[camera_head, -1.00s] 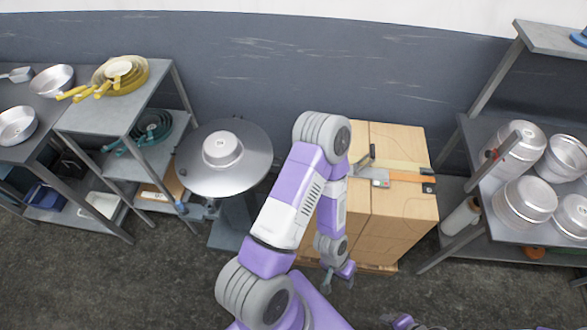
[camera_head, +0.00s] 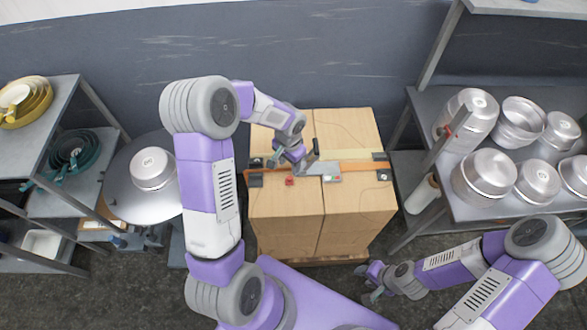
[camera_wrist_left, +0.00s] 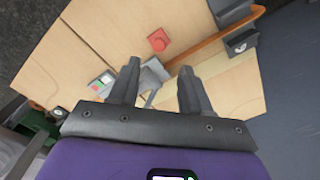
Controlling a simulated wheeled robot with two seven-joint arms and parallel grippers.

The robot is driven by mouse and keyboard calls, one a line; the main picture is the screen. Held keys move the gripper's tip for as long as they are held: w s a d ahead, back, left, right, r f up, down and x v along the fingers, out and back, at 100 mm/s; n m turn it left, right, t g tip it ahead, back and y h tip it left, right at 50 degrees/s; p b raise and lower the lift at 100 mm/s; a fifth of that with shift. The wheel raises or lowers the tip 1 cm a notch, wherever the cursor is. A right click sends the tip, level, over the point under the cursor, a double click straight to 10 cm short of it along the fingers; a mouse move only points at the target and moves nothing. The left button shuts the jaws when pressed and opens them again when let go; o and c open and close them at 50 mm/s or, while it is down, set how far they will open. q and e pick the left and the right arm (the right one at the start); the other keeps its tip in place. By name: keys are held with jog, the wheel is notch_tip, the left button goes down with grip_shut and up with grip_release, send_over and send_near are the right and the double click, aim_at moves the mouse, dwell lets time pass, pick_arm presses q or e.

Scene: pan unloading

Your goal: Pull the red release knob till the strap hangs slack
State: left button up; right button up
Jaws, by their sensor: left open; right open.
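The red release knob (camera_head: 289,181) is on top of the cartons (camera_head: 285,206), left of the grey buckle (camera_head: 331,178). It also shows in the left wrist view (camera_wrist_left: 158,40), beyond my fingertips and apart from them. The orange strap (camera_head: 358,167) runs across the carton tops between dark corner pieces and looks flat; part is hidden behind my gripper. My left gripper (camera_head: 298,165) is open and empty above the strap, near the buckle; its two fingers (camera_wrist_left: 159,67) show spread in the wrist view. My right gripper (camera_head: 371,284) is open and empty, low in front of the cartons.
A round grey table (camera_head: 118,190) with a pan (camera_head: 152,168) stands left of the cartons. A shelf (camera_head: 480,215) with several metal pans stands close on the right. Another shelf (camera_head: 50,120) with pans is at far left.

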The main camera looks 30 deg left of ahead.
aim_at(289, 178)
pick_arm(q)
jog(key=f, duration=0.2)
jog(key=f+b, duration=0.1)
jog(key=f, duration=0.3)
jog(key=shift+s+f, duration=0.3)
jog(key=shift+f, duration=0.05)
grip_shut()
